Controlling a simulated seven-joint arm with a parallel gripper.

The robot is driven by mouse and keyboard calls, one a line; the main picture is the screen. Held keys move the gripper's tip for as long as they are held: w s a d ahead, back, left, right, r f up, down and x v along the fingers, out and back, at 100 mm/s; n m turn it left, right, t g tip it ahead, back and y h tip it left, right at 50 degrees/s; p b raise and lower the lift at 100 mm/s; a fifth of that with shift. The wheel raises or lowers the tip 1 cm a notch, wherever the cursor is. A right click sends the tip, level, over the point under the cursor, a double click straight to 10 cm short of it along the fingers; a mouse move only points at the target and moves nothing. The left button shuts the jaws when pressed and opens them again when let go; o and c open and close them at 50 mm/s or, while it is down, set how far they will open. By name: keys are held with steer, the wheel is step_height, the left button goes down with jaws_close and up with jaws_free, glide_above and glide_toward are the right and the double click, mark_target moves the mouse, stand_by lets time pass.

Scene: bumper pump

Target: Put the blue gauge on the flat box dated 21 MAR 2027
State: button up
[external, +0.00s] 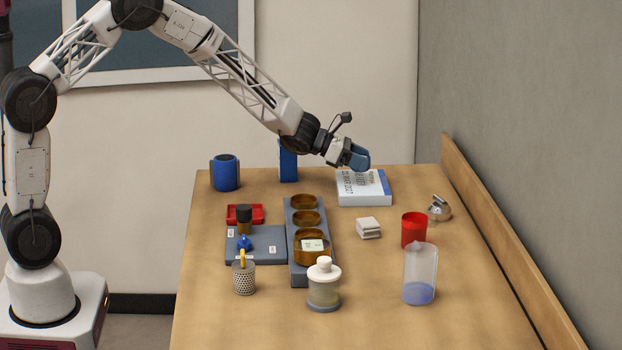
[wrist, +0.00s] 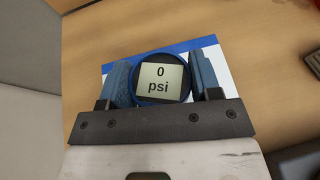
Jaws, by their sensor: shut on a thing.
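My gripper (external: 357,157) is over the back of the table, at the flat white and blue box (external: 364,192). In the wrist view my gripper (wrist: 162,75) is shut on the round blue gauge (wrist: 160,98), whose pale face reads "0 psi". The box also shows beneath the gauge in the wrist view (wrist: 209,44). The gauge looks to be above the box; whether it touches is hidden. The print on the box is too small to read as a date. In the external view the gauge cannot be told apart from the blue fingers.
A tall blue box (external: 288,162) stands left of the flat box. A grey tray (external: 297,270) with amber cups is at the middle. A white block (external: 368,228), red cup (external: 413,230) and clear pitcher (external: 420,270) stand in front. A ledge (external: 500,230) runs along the right.

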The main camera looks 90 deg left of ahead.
steer(key=shift+w, duration=0.1)
steer(key=shift+w+a+f, duration=0.1)
steer(key=shift+w+a, duration=0.05)
steer(key=shift+w, duration=0.2)
steer(key=shift+f, duration=1.7)
steer(key=shift+f, duration=0.1)
steer(key=o, duration=1)
steer(key=v, duration=1.2)
